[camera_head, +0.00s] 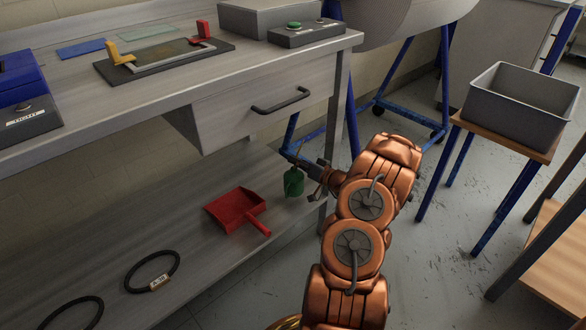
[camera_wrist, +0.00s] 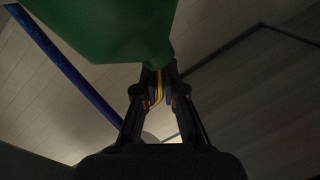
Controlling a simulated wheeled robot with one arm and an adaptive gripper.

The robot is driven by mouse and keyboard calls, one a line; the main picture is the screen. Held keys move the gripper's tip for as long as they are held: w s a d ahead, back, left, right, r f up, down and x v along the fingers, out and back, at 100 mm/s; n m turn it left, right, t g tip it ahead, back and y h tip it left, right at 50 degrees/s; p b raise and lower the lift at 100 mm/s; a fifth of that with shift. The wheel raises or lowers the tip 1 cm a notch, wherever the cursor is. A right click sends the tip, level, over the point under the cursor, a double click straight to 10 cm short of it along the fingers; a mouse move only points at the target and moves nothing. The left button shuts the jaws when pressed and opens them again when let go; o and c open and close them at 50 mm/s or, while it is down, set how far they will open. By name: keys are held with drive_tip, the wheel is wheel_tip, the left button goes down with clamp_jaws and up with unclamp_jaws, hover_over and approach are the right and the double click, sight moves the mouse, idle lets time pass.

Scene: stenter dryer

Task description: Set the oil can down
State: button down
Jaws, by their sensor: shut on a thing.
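The green oil can (camera_head: 294,182) is at the right end of the grey workbench's lower shelf (camera_head: 185,262), below the bench top. It looks upright. My gripper (camera_head: 308,168) reaches in from the right and is shut on the can's upper part. In the wrist view the green can (camera_wrist: 105,30) fills the upper left, close in front of the fingers of my gripper (camera_wrist: 158,88). The picture does not clearly show whether the can's base touches the shelf.
A red dustpan (camera_head: 238,209) lies on the shelf left of the can. Two black belt loops, one of them (camera_head: 152,271) tagged, lie nearer. A drawer (camera_head: 255,108) hangs above, and a bench leg (camera_head: 336,125) stands close to my gripper. Shelf around the can looks clear.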

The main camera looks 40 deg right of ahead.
drive_tip(key=shift+w+d+f+b, duration=0.3)
drive_tip(key=shift+w+f+b, duration=0.3)
drive_tip(key=shift+f, duration=0.3)
drive_tip(key=shift+w+d+f+b, duration=0.25)
drive_tip(key=shift+w+f+b, duration=0.2)
drive_tip(key=shift+w+f, duration=0.35)
drive_tip(key=shift+s+f, duration=0.15)
drive_tip(key=shift+f, duration=0.2)
drive_tip(key=c, duration=1.3)
unclamp_jaws()
drive_tip(key=shift+r, duration=0.25)
drive_tip(key=s+p, duration=0.1)
drive_tip(key=s, duration=0.3)
drive_tip(key=s+d+p, duration=0.1)
drive_tip(key=s, duration=0.3)
drive_tip(key=s+p, duration=0.2)
drive_tip(key=s, duration=0.2)
drive_tip(key=shift+d, duration=0.3)
